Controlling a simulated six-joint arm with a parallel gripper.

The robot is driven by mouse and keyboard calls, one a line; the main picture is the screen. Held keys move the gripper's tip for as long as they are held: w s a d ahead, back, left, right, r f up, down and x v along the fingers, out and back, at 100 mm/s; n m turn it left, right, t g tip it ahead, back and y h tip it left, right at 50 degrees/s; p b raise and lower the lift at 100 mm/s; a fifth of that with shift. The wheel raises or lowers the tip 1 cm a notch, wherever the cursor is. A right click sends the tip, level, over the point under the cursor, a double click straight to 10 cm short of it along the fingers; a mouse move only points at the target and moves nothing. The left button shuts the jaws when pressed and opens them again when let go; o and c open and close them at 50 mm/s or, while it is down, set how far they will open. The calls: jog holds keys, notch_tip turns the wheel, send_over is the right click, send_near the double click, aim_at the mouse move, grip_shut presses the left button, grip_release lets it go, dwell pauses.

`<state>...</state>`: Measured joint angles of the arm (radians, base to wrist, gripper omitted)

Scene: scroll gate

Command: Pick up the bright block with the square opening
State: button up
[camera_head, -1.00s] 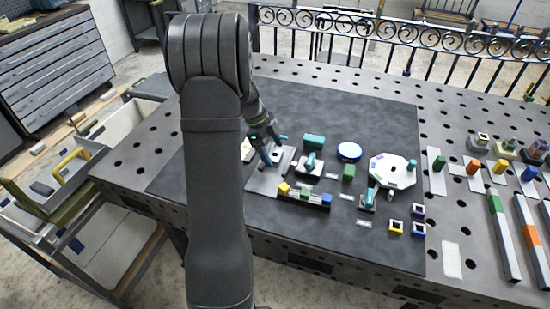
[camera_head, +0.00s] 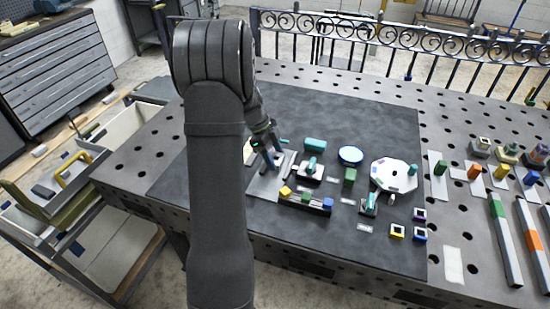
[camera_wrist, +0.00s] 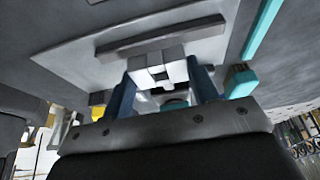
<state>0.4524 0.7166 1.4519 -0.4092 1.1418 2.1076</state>
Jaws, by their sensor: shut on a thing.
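A white block (camera_wrist: 158,65) with a dark opening shows between the blue fingers of my gripper (camera_wrist: 160,88) in the wrist view. The fingers stand on either side of it, and my gripper is shut on it. In the head view my gripper (camera_head: 272,158) points down over a light grey plate (camera_head: 262,186), and the block is mostly hidden by the fingers. The plate (camera_wrist: 75,58) also shows behind the block in the wrist view, with a grey bar on it. I cannot tell whether the block touches the plate.
A rack with small coloured blocks (camera_head: 305,201) stands just in front. A teal-handled piece (camera_head: 312,168), a green block (camera_head: 350,176), a blue disc (camera_head: 350,155) and a white octagonal plate (camera_head: 392,175) lie to the right. Small square-holed blocks (camera_head: 397,231) sit at the mat's right.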

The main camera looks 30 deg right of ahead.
notch_tip(320, 180, up, 4)
jog(key=shift+s+d+r, duration=0.15)
jog(key=shift+r, duration=0.1)
jog(key=s+d+r, duration=0.5)
jog(key=s+r, duration=0.1)
jog(key=s, duration=0.4)
jog(key=w+a+n+t, duration=0.6)
jog(key=w+a+n, duration=1.25)
jog(key=a, duration=0.55)
jog(key=shift+m, duration=0.25)
jog(key=w+a+f, duration=0.2)
jog(key=a, duration=0.1)
jog(key=w+a+f, duration=0.4)
jog(key=a, duration=0.1)
jog(key=shift+w+a+f, duration=0.2)
jog(key=shift+w+a, duration=0.05)
jog(key=shift+a, duration=0.05)
jog(key=shift+w+a+f, duration=0.3)
jog(key=shift+a, duration=0.05)
jog(key=shift+f, duration=1.95)
jog(key=shift+f, duration=0.2)
